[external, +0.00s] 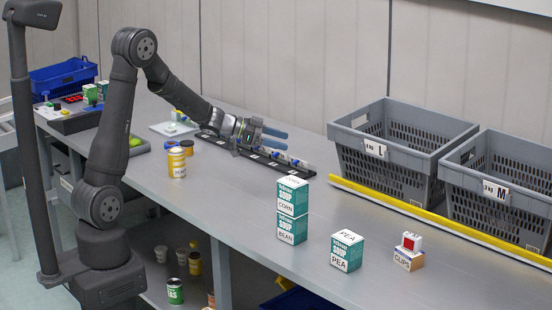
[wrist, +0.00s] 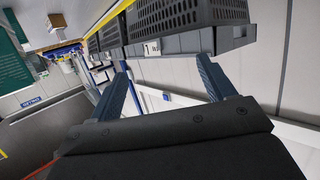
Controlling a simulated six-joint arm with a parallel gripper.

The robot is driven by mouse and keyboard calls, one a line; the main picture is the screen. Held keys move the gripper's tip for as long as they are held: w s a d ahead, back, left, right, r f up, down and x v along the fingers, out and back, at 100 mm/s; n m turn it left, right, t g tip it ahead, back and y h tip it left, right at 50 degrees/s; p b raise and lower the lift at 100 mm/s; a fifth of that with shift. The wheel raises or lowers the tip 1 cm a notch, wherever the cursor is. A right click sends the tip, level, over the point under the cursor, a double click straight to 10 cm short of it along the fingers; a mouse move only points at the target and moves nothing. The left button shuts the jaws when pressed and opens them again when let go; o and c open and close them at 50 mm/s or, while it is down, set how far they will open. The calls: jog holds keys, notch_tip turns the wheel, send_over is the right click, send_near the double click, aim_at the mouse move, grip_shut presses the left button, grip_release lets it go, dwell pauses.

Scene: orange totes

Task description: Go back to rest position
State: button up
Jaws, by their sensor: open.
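My gripper (external: 277,139) is above the grey table, over the black strip, with its blue fingers pointing right in the external view. In the wrist view the two blue fingers (wrist: 165,85) stand wide apart with nothing between them. My gripper is open and empty. My arm is stretched out from its base at the left, bent at the elbow.
A black strip (external: 221,142) with small items lies below my gripper. Grey crates (external: 365,168) (external: 470,184) stand behind a yellow rail (external: 430,215). Stacked soup boxes (external: 292,212), a pea box (external: 346,251), a clips box (external: 408,260) and yellow cans (external: 177,162) stand on the table.

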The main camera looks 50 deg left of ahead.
jog(key=d+m+g+h, duration=0.2)
jog(key=d, duration=1.1)
jog(key=shift+w+m+g, duration=0.15)
jog(key=shift+m+g, duration=0.25)
jog(key=s+a+n+t+y, duration=0.2)
jog(key=a+n+t+y, duration=0.1)
jog(key=a, duration=1.8)
jog(key=shift+n+t+y, duration=0.4)
jog(key=shift+n+t, duration=0.2)
jog(key=shift+n, duration=0.2)
